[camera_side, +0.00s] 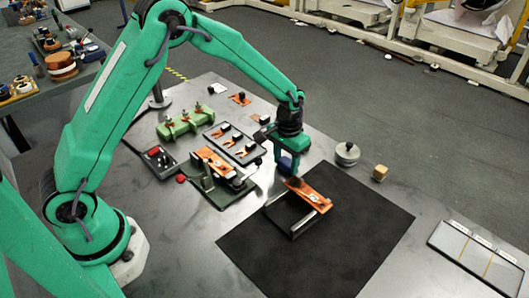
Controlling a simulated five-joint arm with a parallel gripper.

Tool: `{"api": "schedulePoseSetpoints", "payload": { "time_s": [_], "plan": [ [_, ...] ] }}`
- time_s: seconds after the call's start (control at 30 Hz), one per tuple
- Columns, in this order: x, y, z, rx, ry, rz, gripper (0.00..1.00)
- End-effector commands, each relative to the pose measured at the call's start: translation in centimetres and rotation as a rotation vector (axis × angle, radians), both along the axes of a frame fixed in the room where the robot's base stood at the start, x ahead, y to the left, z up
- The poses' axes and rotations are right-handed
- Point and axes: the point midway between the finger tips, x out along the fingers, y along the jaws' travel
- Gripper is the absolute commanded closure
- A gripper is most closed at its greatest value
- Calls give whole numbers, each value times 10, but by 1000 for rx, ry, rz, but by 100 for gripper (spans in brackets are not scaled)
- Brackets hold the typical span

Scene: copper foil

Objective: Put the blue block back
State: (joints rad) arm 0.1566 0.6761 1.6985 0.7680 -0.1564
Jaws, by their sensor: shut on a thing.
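My green arm reaches over the work table and my gripper (288,168) points down near the table's middle. It is shut on the blue block (286,161), which shows as a dark blue patch between the fingers. The gripper is just behind an orange piece with a white label (309,195), which lies tilted on a dark grey stand on the black mat (340,245). I cannot tell whether the block touches the surface below it.
A grey round weight (347,154) and a tan cube (380,172) stand to the right. A dark tray with orange pieces (234,145), a green fixture (185,124) and a black box (160,161) are to the left. A pale sectioned tray (478,256) lies far right. The mat's right part is clear.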

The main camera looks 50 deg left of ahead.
Motion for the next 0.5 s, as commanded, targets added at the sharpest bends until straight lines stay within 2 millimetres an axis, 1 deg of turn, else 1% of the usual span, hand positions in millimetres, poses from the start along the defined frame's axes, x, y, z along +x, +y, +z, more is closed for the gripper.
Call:
{"api": "schedulePoseSetpoints", "payload": {
  "time_s": [0.03,0.07,0.1,0.13,0.5],
  "plan": [
    [0,0,0,0,0,0,46],
    [0,0,0,0,0,0,40],
    [0,0,0,0,0,0,32],
    [0,0,0,0,0,0,30],
    [0,0,2,0,-1,0,30]
  ]
}}
